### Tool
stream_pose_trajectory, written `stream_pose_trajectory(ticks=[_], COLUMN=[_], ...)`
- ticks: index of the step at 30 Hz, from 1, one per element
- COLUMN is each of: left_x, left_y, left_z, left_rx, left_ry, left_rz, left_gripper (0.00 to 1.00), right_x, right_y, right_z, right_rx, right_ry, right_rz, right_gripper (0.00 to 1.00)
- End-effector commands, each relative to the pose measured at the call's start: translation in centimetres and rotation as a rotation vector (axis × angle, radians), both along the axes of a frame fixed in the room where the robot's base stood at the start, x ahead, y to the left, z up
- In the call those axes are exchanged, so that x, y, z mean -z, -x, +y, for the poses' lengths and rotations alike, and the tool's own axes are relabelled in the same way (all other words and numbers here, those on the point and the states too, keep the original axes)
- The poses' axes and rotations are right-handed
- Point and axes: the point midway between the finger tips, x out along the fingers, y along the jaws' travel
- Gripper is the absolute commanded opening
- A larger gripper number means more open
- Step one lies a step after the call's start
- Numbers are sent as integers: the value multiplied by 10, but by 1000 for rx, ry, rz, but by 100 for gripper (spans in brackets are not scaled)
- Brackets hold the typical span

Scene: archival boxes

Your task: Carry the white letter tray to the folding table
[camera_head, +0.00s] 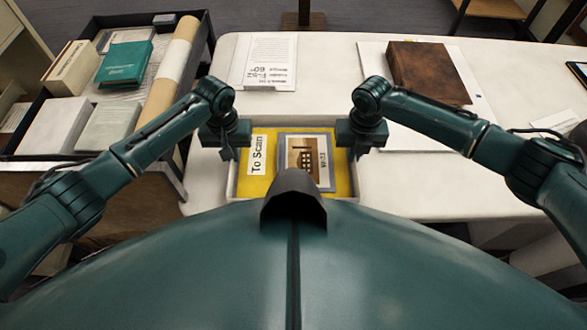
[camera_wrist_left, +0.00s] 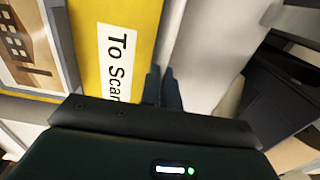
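The white letter tray (camera_head: 233,180) is at the near edge of the white-topped table, close in front of my body. In it lie a yellow folder labelled "To Scan" (camera_head: 257,154) and a framed picture of a building (camera_head: 307,158). My left gripper (camera_head: 228,152) is at the tray's left wall. In the left wrist view its two fingers (camera_wrist_left: 163,88) are close together on the tray's rim. My right gripper (camera_head: 358,150) is at the tray's right wall, its fingertips too small to read. My body hides the tray's near side. I cannot tell whether the tray touches the tabletop.
The white tabletop (camera_head: 330,75) has a printed sheet (camera_head: 268,62) at the back and a brown folder (camera_head: 428,72) on white board to the right. A dark-rimmed cart (camera_head: 208,40) with boxes, books and a rolled tube stands left. The tabletop between the papers is clear.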

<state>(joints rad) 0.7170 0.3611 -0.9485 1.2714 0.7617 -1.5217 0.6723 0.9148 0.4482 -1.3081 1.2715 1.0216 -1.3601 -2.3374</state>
Motion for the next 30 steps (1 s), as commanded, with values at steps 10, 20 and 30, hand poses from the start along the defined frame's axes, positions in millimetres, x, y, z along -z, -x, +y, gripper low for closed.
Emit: stream_pose_trajectory(ticks=[10,20,30], left_x=[9,7,-48], left_y=[0,0,-1], left_z=[2,0,0], left_rx=[-2,0,0], left_ry=[-4,-1,0], left_rz=[1,0,-4], left_gripper=[20,25,25], right_x=[9,8,8], right_y=[0,0,0], right_z=[-2,0,0], right_rx=[2,1,0], right_ry=[4,1,0], right_rz=[0,0,0], right_gripper=[20,25,25])
